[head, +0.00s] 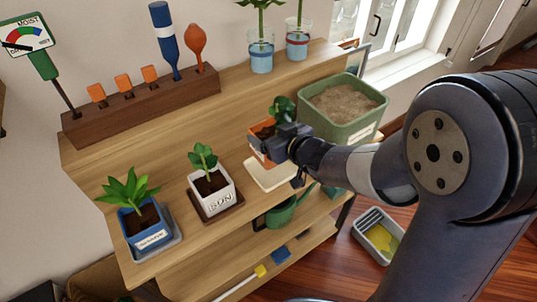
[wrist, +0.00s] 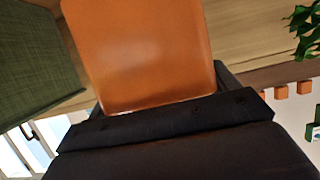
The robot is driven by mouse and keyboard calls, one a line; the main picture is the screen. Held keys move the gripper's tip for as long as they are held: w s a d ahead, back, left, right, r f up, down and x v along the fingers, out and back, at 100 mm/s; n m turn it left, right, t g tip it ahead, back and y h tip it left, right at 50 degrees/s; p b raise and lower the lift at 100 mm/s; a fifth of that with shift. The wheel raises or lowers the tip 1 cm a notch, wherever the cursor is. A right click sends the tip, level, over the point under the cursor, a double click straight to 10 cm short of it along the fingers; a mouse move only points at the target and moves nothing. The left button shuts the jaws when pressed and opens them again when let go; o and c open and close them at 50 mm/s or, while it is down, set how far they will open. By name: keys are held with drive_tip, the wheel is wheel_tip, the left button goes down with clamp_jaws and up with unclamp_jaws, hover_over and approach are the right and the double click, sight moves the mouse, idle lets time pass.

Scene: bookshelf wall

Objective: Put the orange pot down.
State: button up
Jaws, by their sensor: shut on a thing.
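The orange pot (head: 256,147), with dark soil and a green plant, is by the cream saucer (head: 268,178) on the shelf's middle tier. My gripper (head: 284,141) is shut on the pot from the right in the head view. In the wrist view the orange pot (wrist: 140,50) fills the upper middle, right against the dark gripper (wrist: 165,118). The pot's base is partly hidden, so I cannot tell whether it touches the saucer or hangs just above it.
A green planter of soil (head: 334,127) stands close on the right. A white pot (head: 219,199) and a blue pot (head: 146,236) stand to the left. A wooden tool rack (head: 140,108) is behind. A green watering can (head: 284,211) is below. Bare shelf lies left of the saucer.

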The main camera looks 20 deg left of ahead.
drive_tip(key=shift+f+b, duration=0.5)
drive_tip(key=shift+f, duration=2.6)
drive_tip(key=shift+f, duration=0.2)
drive_tip(key=o, duration=1.3)
drive_tip(key=shift+r, duration=0.1)
drive_tip(key=shift+r, duration=0.2)
drive_tip(key=p+v, duration=0.1)
drive_tip(key=v, duration=1.1)
drive_tip(key=shift+f, duration=0.1)
